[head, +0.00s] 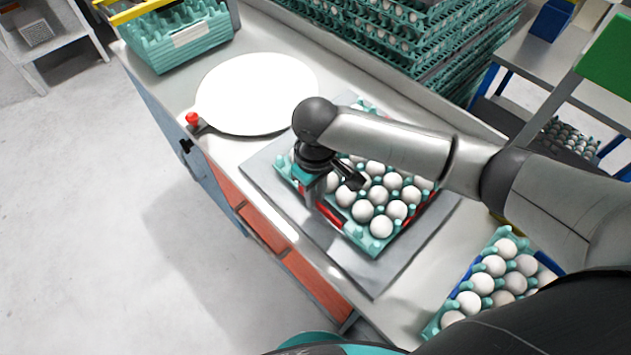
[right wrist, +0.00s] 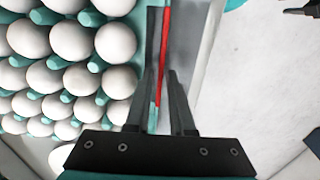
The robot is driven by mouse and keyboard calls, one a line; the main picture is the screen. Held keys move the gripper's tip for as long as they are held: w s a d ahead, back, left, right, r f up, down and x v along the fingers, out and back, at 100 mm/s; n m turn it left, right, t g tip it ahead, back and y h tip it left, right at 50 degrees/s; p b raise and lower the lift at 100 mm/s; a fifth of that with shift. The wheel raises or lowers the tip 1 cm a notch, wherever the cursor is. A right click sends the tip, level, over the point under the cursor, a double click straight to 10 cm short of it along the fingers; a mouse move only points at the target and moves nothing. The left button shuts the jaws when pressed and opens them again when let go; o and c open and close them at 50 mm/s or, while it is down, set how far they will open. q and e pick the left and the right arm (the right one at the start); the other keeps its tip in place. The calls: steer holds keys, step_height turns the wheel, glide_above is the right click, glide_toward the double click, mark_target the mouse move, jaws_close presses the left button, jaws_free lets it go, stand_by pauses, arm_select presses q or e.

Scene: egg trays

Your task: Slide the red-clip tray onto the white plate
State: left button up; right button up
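The red-clip tray (head: 371,244) is teal, filled with white eggs, and lies on a grey mat; red strips show along its edges. My right gripper (head: 312,195) points down at the tray's left edge. In the right wrist view, its two dark fingers (right wrist: 167,95) stand either side of the tray's edge, with the red clip (right wrist: 163,55) between them. Whether they press on it is unclear. The white plate (head: 257,92) is round, flat and empty, beyond the tray to the upper left, apart from it. My left gripper is not in view.
A grey mat (head: 370,280) lies under the tray. A red-knobbed lever (head: 193,119) stands beside the plate. A blue-marked egg tray (head: 432,328) lies at the lower right. Stacked egg trays (head: 440,50) stand at the back, and a teal crate (head: 180,60) at the upper left.

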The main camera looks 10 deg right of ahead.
steer(key=shift+f, duration=0.7)
steer(key=shift+c, duration=0.2)
jaws_close()
stand_by(0.9)
